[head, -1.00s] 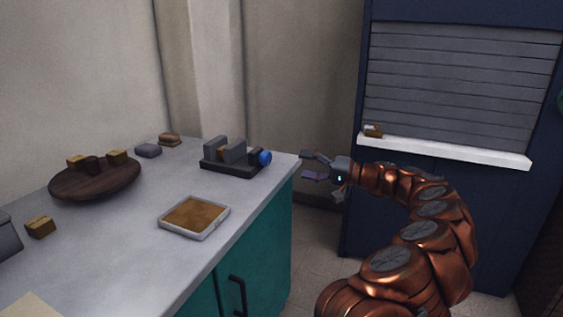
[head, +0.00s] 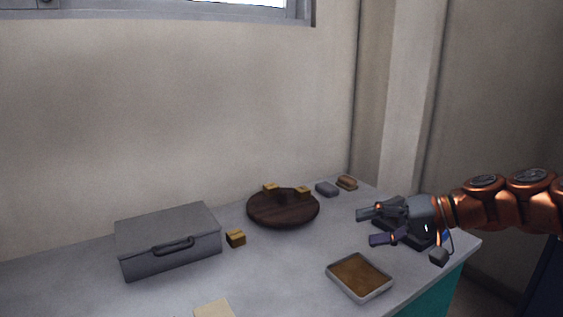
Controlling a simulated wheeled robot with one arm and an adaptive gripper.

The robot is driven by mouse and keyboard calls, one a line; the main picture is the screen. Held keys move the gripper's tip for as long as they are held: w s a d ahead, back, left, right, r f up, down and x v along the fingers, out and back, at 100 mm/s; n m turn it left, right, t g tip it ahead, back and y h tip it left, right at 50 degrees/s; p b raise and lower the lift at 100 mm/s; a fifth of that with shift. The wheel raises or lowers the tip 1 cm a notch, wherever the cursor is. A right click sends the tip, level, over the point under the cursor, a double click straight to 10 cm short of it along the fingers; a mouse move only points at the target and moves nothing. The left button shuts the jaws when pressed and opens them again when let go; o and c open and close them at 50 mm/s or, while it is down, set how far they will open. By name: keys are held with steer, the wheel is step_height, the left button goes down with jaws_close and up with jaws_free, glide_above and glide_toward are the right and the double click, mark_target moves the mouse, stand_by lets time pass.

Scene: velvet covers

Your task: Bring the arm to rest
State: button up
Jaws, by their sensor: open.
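My gripper (head: 368,227) is open and empty. It reaches in from the right on my copper-coloured arm, with its fingers pointing left. In the picture it lies over the right end of the counter, in front of a dark device (head: 410,236) that it mostly hides. I cannot tell how far above the counter it is, but no contact shows.
The grey counter (head: 290,285) holds a grey lidded box (head: 168,243), a small yellow-brown block (head: 236,238), a round dark wooden tray (head: 283,212) with small blocks, a shallow tray (head: 359,277) with brown filling, a grey block (head: 327,188) and a brown one (head: 347,182).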

steer(key=s+a+n+g+h+p, duration=0.1)
steer(key=s+a+g+h+p, duration=0.15)
steer(key=s+a+p, duration=0.4)
steer(key=s+a+n+g+h+p, duration=0.1)
steer(key=s+a+g+h+p, duration=0.15)
steer(key=s, duration=0.75)
steer(key=s+d+m+h+p, duration=0.1)
steer(key=s+d+h+p, duration=0.2)
steer(key=s, duration=0.4)
steer(key=s+d+g+h+p, duration=0.1)
steer(key=s+d+h+p, duration=0.3)
steer(key=s, duration=0.4)
steer(key=shift+d+f+m, duration=0.25)
steer(key=shift+d+m, duration=0.15)
steer(key=shift+d, duration=0.4)
